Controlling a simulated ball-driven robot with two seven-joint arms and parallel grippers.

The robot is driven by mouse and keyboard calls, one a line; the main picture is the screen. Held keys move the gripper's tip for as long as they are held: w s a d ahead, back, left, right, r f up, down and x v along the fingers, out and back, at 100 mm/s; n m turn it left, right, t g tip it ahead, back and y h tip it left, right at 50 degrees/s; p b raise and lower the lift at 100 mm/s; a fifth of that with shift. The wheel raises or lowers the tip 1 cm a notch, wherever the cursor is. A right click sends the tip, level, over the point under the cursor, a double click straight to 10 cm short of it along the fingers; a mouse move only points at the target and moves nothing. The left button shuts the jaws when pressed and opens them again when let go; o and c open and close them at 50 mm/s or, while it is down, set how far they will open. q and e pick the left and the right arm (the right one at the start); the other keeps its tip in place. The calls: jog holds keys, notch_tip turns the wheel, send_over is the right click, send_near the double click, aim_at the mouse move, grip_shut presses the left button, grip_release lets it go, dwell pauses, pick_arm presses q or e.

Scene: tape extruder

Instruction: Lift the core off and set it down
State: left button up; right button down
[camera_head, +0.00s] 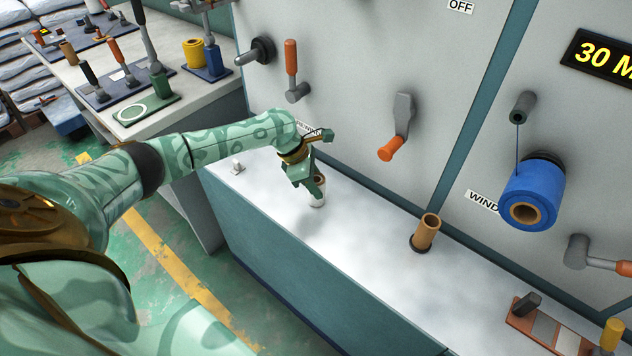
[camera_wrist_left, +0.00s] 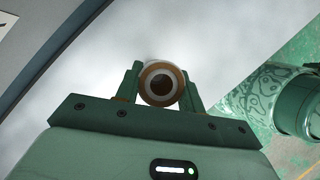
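A short core (camera_head: 318,192), pale outside with a brown rim, is at my left gripper (camera_head: 311,183), low over the white bench top. In the left wrist view the core (camera_wrist_left: 162,84) shows end-on, with brown and white rings around a dark hole. It sits between the two fingers of the left gripper (camera_wrist_left: 162,88), which appear to touch its sides. I cannot tell whether its bottom rests on the bench. A brown tube (camera_head: 427,231) stands upright in a dark ring farther right. My right gripper is not in view.
A blue roll (camera_head: 530,197) hangs on the grey machine front at right. An orange-handled lever (camera_head: 397,130) sticks out above the bench (camera_head: 350,248). A small grey knob (camera_head: 237,166) stands at its left end. The bench between core and brown tube is clear. A tool table (camera_head: 190,95) stands behind.

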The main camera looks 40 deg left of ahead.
pick_arm(q)
jog(key=o, duration=0.4)
jog(key=p+v, duration=0.8)
jog(key=v, duration=0.8)
jog(key=shift+r, duration=0.15)
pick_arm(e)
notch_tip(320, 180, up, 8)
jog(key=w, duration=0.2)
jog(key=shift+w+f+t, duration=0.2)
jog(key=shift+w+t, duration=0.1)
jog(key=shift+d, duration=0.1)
